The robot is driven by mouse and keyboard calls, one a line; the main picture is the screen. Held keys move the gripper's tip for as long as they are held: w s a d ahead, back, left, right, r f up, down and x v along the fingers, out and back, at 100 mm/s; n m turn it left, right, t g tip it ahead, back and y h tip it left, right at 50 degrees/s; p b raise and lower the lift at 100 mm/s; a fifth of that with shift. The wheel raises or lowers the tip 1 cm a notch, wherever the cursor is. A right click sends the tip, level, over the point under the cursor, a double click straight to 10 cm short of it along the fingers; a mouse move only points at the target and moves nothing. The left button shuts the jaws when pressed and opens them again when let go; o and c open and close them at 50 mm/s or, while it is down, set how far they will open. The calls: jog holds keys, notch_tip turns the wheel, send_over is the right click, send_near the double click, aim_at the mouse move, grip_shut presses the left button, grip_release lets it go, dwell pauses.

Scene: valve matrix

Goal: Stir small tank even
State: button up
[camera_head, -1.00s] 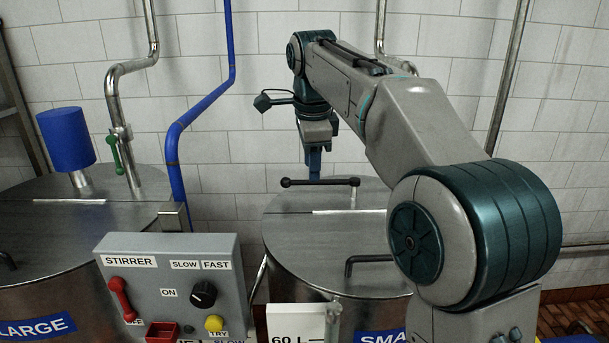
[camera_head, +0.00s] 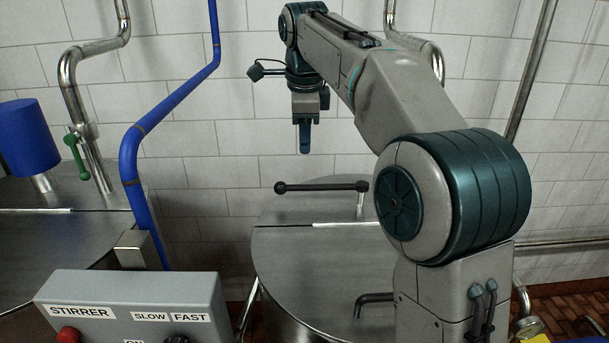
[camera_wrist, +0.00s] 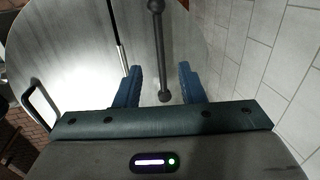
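The small tank (camera_head: 290,270) is the round steel vessel in front of the wall; its lid also shows in the wrist view (camera_wrist: 80,45). A black bar handle (camera_head: 318,187) with a ball at its left end stands above the lid on a short post at its right end. My gripper (camera_head: 304,150) hangs above the left part of this bar, apart from it. In the wrist view my gripper (camera_wrist: 160,70) has its blue fingers spread and empty. The bar (camera_wrist: 160,50) and its ball lie beyond the gap between them.
The grey stirrer panel (camera_head: 130,295) is at the lower left, cut off by the frame. The large tank (camera_head: 50,240) with a blue motor (camera_head: 27,135) and a green-handled valve (camera_head: 76,155) is at left. A blue pipe (camera_head: 140,190) runs between the tanks. A tiled wall (camera_head: 220,120) is behind.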

aim_at(304, 185)
jog(key=f, duration=0.4)
jog(key=w+f, duration=0.1)
jog(key=f, duration=0.3)
jog(key=w+f, duration=0.1)
jog(key=f, duration=0.3)
jog(key=shift+w+f, duration=0.1)
jog(key=shift+w, duration=0.05)
grip_shut()
